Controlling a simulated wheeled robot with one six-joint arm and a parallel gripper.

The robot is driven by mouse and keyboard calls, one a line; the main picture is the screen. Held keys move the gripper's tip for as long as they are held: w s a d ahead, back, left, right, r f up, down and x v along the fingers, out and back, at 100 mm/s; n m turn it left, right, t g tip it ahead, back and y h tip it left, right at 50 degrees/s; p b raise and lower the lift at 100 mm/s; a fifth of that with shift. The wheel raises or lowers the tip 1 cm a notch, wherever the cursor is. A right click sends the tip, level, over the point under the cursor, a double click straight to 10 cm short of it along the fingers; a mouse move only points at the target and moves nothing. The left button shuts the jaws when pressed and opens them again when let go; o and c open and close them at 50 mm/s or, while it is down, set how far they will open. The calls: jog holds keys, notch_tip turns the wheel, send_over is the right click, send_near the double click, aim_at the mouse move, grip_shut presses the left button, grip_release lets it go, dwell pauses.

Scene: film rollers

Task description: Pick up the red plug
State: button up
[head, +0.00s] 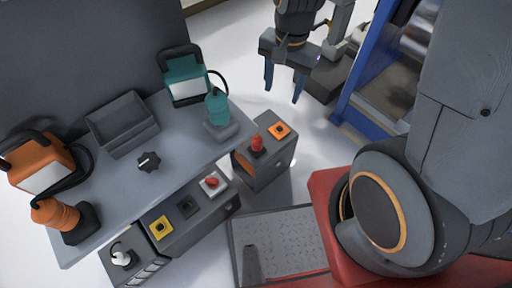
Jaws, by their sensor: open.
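A red, upright plug-like piece (257,142) stands on top of a low dark box right of the bench, beside an orange square socket (280,130). A smaller red piece (211,182) sits on a pale square on the neighbouring dark box; which of the two is the red plug I cannot tell for sure. My gripper (284,84) is at the top of the head view, above and apart from both boxes. Its two dark blue fingers are spread, with nothing between them.
A grey bench (190,140) holds teal and orange devices, a grey tray (122,122) and a black knob (149,161). Low boxes carry yellow and black squares and a white plug (121,255). A blue-framed machine (366,85) stands right of my gripper. Pale floor lies between.

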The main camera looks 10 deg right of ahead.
aim_at(257, 137)
jog(key=w+a+f+m+b, duration=0.1)
jog(key=w+f+m+b, duration=0.1)
jog(key=f+b, duration=0.3)
jog(key=w+a+f+m+b, duration=0.2)
jog(key=f+b, duration=0.4)
jog(key=f, duration=0.6)
jog(key=w+a+f+m+b, duration=0.2)
jog(key=f+m+b, duration=0.2)
jog(key=f, duration=0.5)
jog(key=shift+w+a+g+b, duration=0.2)
jog(key=shift+g+b, duration=0.2)
jog(key=shift+b, duration=0.45)
jog(key=shift+f+b, duration=1.5)
jog(key=shift+f, duration=2.45)
jog(key=shift+r, duration=0.1)
jog(key=c, duration=1.3)
jog(key=shift+o, duration=0.2)
notch_tip(257, 137, up, 10)
jog(key=p, duration=0.3)
